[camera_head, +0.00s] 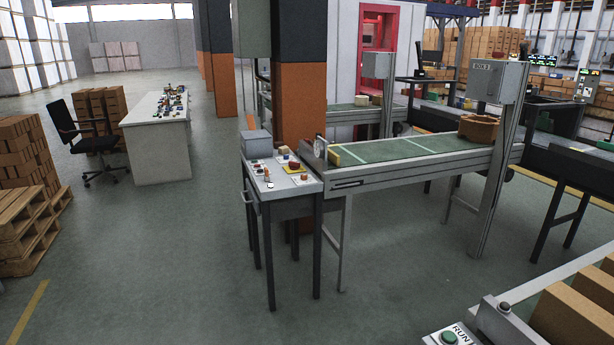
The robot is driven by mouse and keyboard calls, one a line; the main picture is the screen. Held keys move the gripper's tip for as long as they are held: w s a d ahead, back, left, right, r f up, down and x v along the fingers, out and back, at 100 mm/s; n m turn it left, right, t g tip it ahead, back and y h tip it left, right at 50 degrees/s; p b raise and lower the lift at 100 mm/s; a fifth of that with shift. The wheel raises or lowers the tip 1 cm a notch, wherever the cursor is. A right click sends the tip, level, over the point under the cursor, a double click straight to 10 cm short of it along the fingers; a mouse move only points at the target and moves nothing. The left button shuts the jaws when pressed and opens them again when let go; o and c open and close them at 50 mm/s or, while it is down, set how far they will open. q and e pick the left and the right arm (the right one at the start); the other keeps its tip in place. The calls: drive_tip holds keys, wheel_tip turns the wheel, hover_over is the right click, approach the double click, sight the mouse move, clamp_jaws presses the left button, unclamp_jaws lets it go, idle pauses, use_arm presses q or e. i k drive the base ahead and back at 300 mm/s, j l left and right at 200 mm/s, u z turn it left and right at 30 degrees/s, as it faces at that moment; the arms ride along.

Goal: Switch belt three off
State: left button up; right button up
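A green conveyor belt (405,150) in a grey frame runs across the middle of the head view. A grey box (494,80) on a post at its right end bears a small label that I cannot read surely. At the belt's left end stands a small control desk (283,187) on dark legs, with several small knobs and buttons, among them a red button (294,165). Another green button (450,337) marked RUN shows at the bottom edge, partly cut off. I cannot tell which belt is number three. Neither of my grippers is in view.
An orange and dark pillar (299,100) stands behind the desk. Pallets with brown boxes (25,155), a black chair (88,140) and a white table (158,150) are at the left. Brown cartons (570,318) lie at the lower right. The floor before the desk is clear.

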sight(293, 165)
drive_tip(key=i+l, duration=0.1)
drive_tip(key=i, duration=0.35)
drive_tip(key=i+l+u, duration=0.15)
drive_tip(key=i, duration=0.35)
drive_tip(key=i+l, duration=0.1)
drive_tip(key=i, duration=0.35)
drive_tip(key=i+j, duration=0.2)
drive_tip(key=i, duration=0.25)
drive_tip(key=i+j, duration=0.25)
drive_tip(key=i, duration=0.25)
drive_tip(key=i+j, duration=0.2)
drive_tip(key=i, duration=0.25)
drive_tip(key=z, duration=1.1)
